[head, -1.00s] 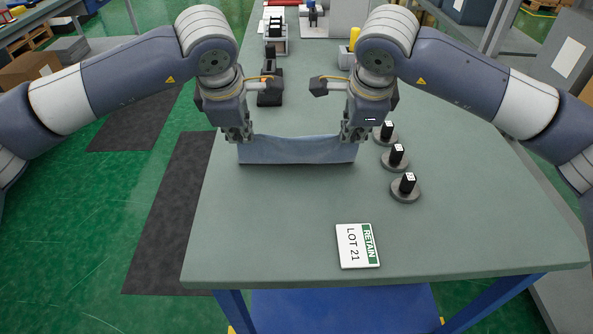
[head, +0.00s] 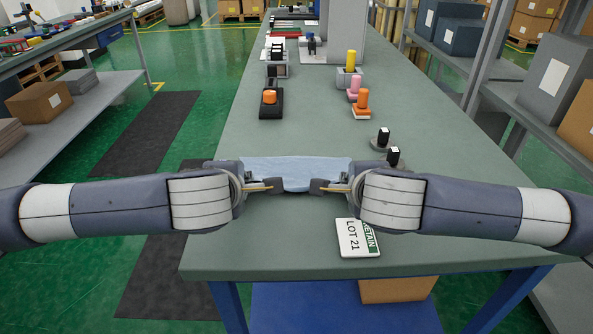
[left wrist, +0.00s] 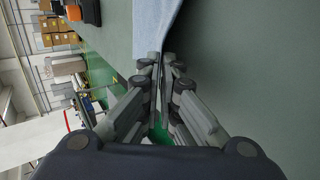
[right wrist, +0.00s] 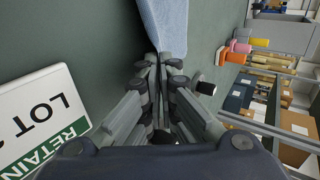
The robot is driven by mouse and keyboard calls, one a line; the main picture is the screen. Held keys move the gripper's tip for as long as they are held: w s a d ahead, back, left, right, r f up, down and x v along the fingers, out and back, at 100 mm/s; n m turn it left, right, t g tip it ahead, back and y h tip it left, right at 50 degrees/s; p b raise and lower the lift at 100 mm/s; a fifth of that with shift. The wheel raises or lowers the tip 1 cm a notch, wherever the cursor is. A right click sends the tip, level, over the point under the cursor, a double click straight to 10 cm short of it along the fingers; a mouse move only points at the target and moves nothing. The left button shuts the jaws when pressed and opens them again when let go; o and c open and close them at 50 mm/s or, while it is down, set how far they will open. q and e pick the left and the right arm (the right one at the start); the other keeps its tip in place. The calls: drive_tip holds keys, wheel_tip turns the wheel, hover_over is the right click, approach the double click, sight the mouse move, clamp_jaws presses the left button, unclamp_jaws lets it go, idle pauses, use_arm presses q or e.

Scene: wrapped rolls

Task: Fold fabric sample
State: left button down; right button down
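The light blue fabric sample (head: 297,172) stretches between my two grippers over the near part of the table. Its near side sags in the middle in the head view. In the left wrist view, my left gripper (left wrist: 160,62) is shut on one corner of the fabric (left wrist: 155,25). In the right wrist view, my right gripper (right wrist: 164,62) is shut on another corner of the fabric (right wrist: 163,20). Whether the fabric's far part rests on the table is hard to tell.
A white and green LOT 21 RETAIN card (head: 352,240) lies near the table's front, partly under my right arm. Round weights with black grips (head: 383,140) stand right of the fabric. An orange-topped black item (head: 269,100) and colored bottles (head: 361,102) stand farther back on the green table (head: 300,258).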

use_arm(q)
drive_tip(key=c, duration=1.5)
unclamp_jaws()
use_arm(e)
drive_tip(key=c, duration=1.5)
unclamp_jaws()
